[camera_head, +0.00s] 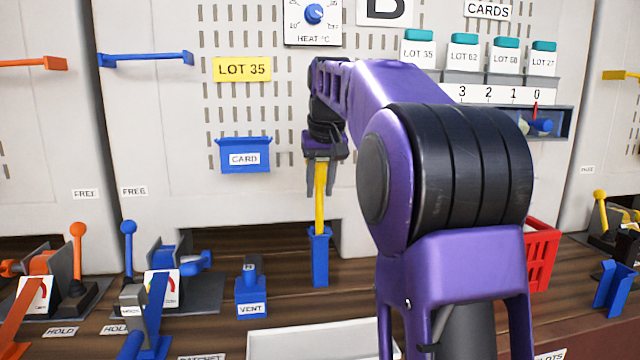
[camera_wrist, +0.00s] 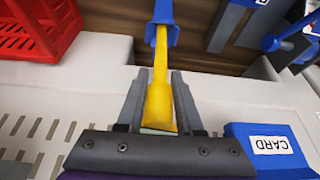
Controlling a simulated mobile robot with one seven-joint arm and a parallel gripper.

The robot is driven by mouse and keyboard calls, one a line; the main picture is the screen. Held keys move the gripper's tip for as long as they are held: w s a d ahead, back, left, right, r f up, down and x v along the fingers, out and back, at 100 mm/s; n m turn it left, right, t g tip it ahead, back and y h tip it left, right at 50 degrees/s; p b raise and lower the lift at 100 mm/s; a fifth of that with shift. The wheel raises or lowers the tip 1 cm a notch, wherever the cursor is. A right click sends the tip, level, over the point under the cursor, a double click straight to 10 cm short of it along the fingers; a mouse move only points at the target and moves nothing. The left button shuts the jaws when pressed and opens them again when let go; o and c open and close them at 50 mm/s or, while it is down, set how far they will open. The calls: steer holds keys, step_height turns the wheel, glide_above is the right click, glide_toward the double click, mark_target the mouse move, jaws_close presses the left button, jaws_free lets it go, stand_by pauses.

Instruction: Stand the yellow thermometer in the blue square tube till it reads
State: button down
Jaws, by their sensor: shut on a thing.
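The yellow thermometer (camera_head: 320,195) stands upright, with its lower end inside the blue square tube (camera_head: 320,259). The tube stands on the wooden bench in front of the white panel. My gripper (camera_head: 321,187) is above the tube, pointing down, and shut on the upper part of the thermometer. In the wrist view the fingers (camera_wrist: 162,100) lie on either side of the yellow body (camera_wrist: 158,92), which runs into the blue tube (camera_wrist: 163,20). The thermometer's lower end is hidden in the tube. Its reading cannot be made out.
A blue card holder (camera_head: 244,158) hangs on the panel left of my gripper. A blue VENT block (camera_head: 251,290) and a lever (camera_head: 128,250) stand left of the tube. A red crate (camera_head: 541,255) is to the right. A white tray (camera_head: 320,342) lies in front.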

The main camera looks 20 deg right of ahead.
mark_target(320, 211)
steer(key=shift+f+b, duration=1.95)
steer(key=shift+f, duration=1.05)
steer(key=shift+c, duration=2.4)
jaws_free()
steer(key=p+v, duration=0.4)
steer(key=v, duration=1.3)
steer(key=shift+r+p, duration=0.2)
steer(key=shift+p, duration=0.15)
